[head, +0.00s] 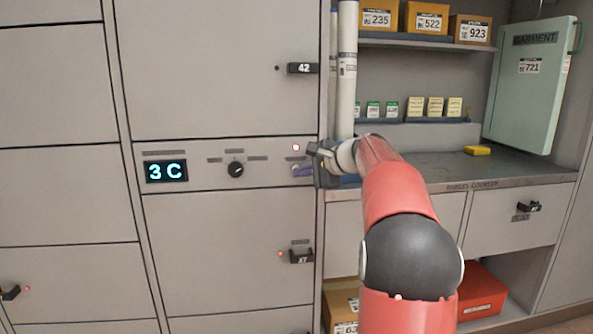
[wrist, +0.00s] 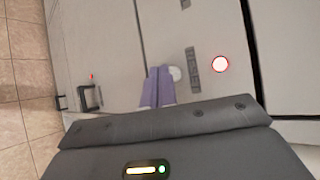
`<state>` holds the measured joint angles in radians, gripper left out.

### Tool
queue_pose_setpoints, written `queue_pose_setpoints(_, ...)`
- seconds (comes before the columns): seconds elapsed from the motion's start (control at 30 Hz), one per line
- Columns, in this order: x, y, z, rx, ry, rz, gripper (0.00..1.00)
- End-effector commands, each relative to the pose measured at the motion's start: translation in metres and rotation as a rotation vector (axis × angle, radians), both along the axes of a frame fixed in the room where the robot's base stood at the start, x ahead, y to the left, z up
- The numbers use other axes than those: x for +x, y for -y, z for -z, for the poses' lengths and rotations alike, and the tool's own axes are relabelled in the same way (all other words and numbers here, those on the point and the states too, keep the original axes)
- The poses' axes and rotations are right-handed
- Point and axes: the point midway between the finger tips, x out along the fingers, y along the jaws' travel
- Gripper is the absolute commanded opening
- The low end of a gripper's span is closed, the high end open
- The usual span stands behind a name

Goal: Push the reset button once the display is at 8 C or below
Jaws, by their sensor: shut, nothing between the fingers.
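The display (head: 165,171) on the grey locker strip reads 3 C. My gripper (head: 300,171) is at the right end of that strip, its purple fingers shut and empty. In the wrist view the fingers (wrist: 157,88) lie together, their tips close to a round pale button (wrist: 175,73) beside a dark label (wrist: 192,68). The fingers partly cover the button; I cannot tell if they touch it.
A black knob (head: 236,170) is on the strip between display and gripper. Locker handles (head: 302,68) and (head: 301,257) stick out above and below. White pipes (head: 346,75) stand right of the locker. A parcel counter (head: 430,168) with shelved boxes is farther right.

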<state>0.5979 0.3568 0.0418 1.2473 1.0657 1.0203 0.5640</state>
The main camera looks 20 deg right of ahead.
Motion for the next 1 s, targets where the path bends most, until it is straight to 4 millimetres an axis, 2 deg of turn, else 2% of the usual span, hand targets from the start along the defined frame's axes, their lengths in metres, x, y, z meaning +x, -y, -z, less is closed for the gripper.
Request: queue_pose_setpoints(1.0, 0.007, 0.0021, 0.0002, 0.0, 0.0, 0.0, 0.0)
